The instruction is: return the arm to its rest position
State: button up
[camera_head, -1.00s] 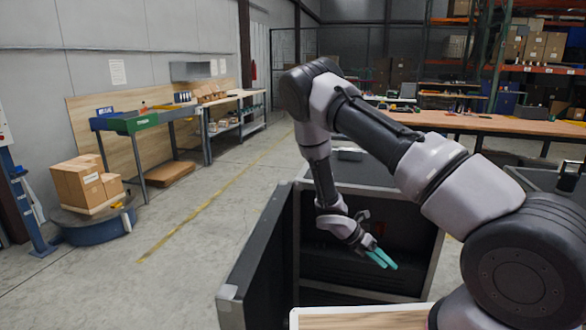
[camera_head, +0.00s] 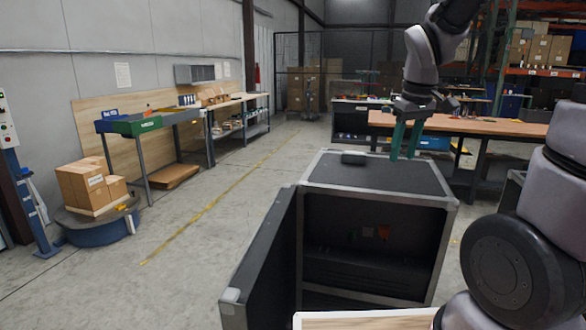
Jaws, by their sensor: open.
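My gripper (camera_head: 405,140) hangs at the upper right of the head view, its two teal fingers pointing down with a gap between them. It is open and nothing shows between the fingers. In the picture it overlaps the top of a dark case (camera_head: 335,172) with metal edges. My arm's upper links run out of the top of the view, and its thick lower joints stand at the right edge.
The case's door (camera_head: 262,265) stands open at the left; small orange and green items show inside. A wooden surface (camera_head: 365,320) lies at the bottom. A workbench (camera_head: 470,125) stands behind. Cartons (camera_head: 88,185) sit on a round blue base at left. The left-centre floor is clear.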

jog(key=s+r+m+t+y, duration=0.1)
jog(key=s+r+m+t, duration=0.3)
jog(key=s+r+m, duration=0.4)
notch_tip(320, 180, up, 3)
jog(key=s, duration=0.3)
jog(key=shift+a+t+y, duration=0.4)
jog(key=shift+f, duration=0.1)
